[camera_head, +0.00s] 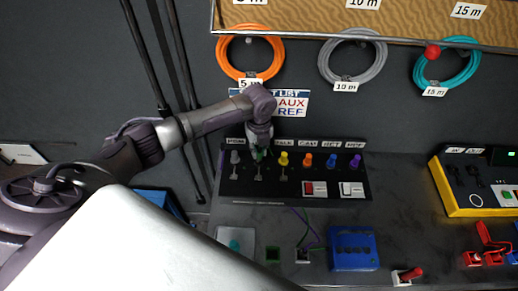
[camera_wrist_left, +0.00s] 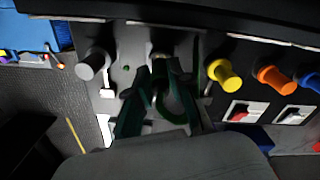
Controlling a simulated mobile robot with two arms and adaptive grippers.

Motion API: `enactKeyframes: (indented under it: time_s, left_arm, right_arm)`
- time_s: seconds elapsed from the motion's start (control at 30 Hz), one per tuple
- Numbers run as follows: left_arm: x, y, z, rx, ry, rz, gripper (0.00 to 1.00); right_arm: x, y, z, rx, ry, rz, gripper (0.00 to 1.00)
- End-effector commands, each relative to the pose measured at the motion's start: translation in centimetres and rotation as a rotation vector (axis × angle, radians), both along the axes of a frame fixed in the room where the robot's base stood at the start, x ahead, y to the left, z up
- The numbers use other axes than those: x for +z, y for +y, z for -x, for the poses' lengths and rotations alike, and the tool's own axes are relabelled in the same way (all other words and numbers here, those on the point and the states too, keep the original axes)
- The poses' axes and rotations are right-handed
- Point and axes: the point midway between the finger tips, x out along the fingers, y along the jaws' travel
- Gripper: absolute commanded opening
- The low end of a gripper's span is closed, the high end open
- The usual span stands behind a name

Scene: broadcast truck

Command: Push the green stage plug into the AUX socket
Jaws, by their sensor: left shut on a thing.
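The black socket panel (camera_head: 293,190) stands at the back of the desk with a row of coloured plugs. My left gripper (camera_head: 259,152) is at the second position from the left, between the grey plug (camera_head: 234,157) and the yellow plug (camera_head: 283,159). It is shut on the green stage plug (camera_head: 257,156), of which only a little green shows. In the left wrist view the fingers (camera_wrist_left: 163,100) stand between the grey plug (camera_wrist_left: 93,66) and the yellow plug (camera_wrist_left: 224,76). The AUX label and socket are hidden behind the gripper, so I cannot tell how deep the plug sits. My right gripper is not in view.
A blue box (camera_head: 353,249) and a yellow-edged unit (camera_head: 447,187) stand on the desk.

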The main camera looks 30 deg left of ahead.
Motion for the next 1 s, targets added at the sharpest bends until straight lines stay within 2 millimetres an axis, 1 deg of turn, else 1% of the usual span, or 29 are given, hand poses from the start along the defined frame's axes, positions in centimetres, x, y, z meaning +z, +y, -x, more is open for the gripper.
enactKeyframes:
  time_s: [0.7, 0.73, 0.8, 0.9, 1.0]
  left_arm:
    - [-2.0, 0.0, 0.0, 0.0, 0.0, 0.0, 0.0]
    - [-1.9, 0.0, 0.0, 0.0, 0.0, 0.0, 0.23]
    - [-1.8, 0.0, 0.0, 0.0, 0.0, 0.0, 0.35]
    - [-1.8, 0.0, 0.0, 0.0, 0.0, 0.0, 0.49]
    - [-1.8, 0.0, 0.0, 0.0, 0.0, 0.0, 0.49]
  right_arm:
    - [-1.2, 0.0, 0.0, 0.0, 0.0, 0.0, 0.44]
    - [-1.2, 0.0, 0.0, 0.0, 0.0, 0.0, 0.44]
    - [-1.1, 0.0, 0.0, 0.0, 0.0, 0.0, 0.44]
    - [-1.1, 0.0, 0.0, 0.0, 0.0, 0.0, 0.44]
    - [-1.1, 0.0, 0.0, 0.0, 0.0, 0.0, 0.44]
